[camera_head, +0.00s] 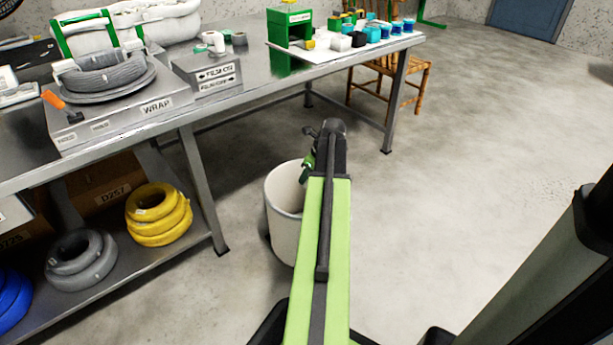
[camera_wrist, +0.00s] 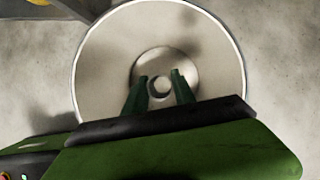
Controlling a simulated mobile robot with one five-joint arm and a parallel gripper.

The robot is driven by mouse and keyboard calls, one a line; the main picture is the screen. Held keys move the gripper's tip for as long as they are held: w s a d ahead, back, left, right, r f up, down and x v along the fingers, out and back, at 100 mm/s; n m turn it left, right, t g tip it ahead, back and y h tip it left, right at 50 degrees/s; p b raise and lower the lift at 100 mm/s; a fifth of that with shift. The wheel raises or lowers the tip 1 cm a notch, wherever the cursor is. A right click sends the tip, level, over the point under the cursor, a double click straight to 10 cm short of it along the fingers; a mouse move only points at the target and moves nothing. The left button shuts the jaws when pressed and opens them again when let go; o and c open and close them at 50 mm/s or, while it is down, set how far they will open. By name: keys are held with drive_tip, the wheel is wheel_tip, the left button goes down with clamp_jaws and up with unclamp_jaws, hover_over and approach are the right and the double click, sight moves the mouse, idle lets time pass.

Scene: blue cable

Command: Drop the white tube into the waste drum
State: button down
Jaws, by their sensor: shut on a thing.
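The waste drum (camera_head: 284,218) is a pale, open-topped cylinder on the floor beside the metal table, partly hidden behind my arm. The wrist view looks straight down into the drum (camera_wrist: 105,75), its round rim filling the middle of the picture. My gripper (camera_wrist: 160,80) is above the drum opening, with its two green fingers pointing down into view. Between the fingertips is a small pale ring with a dark centre, which looks like the white tube (camera_wrist: 160,96) seen end-on. In the head view my gripper (camera_head: 306,170) is over the drum's rim area; the tube cannot be made out there.
The metal table (camera_head: 140,128) stands left of the drum, its leg close by. Yellow coils (camera_head: 158,215) and grey coils (camera_head: 80,260) lie on its lower shelf. A wooden chair (camera_head: 400,85) stands behind. The floor to the right is clear.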

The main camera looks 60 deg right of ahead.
drive_tip(key=c, duration=0.9)
unclamp_jaws()
drive_tip(key=shift+c, duration=0.2)
drive_tip(key=shift+r, duration=0.1)
drive_tip(key=p+v, duration=1.6)
drive_tip(key=v, duration=0.1)
drive_tip(key=shift+r, duration=0.2)
